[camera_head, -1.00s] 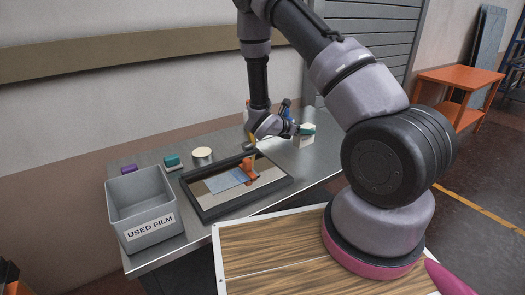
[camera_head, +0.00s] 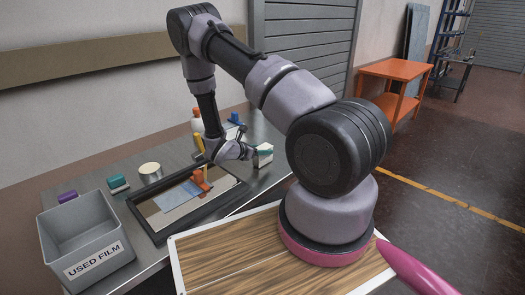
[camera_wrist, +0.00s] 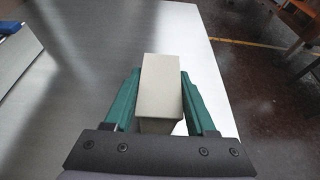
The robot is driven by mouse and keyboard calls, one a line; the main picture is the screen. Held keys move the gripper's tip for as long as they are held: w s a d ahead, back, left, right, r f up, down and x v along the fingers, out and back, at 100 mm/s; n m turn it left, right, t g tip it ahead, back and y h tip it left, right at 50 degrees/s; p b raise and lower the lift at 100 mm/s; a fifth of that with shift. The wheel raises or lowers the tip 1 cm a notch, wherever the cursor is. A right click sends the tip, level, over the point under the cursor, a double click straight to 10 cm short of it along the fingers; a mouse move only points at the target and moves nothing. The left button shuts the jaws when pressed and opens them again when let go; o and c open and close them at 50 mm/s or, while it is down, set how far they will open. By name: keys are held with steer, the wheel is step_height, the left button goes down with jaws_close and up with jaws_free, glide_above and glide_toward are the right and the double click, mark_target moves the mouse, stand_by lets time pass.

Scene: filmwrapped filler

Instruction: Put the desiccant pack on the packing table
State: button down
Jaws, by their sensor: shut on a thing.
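My gripper (camera_head: 258,151) has teal fingers and is shut on a pale, boxy pack (camera_head: 265,157), which appears to be the desiccant pack. In the wrist view the pack (camera_wrist: 160,85) sits squarely between the two fingers, with its cream top face showing. It is over the right part of the grey metal bench (camera_wrist: 85,30); I cannot tell whether it touches the bench. An orange table (camera_head: 394,70) with a lower shelf stands at the back right, with its top bare. No label shows which table is the packing table.
On the bench are a grey bin (camera_head: 88,238) marked USED FILM, a dark-framed tray (camera_head: 150,228), a round tin (camera_head: 150,170), a teal block (camera_head: 118,184), a purple block (camera_head: 67,197) and a bottle (camera_head: 197,122). Open floor (camera_head: 460,165) lies before the orange table.

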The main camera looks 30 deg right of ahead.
steer(key=shift+f, duration=0.1)
steer(key=shift+c, duration=1.1)
jaws_free()
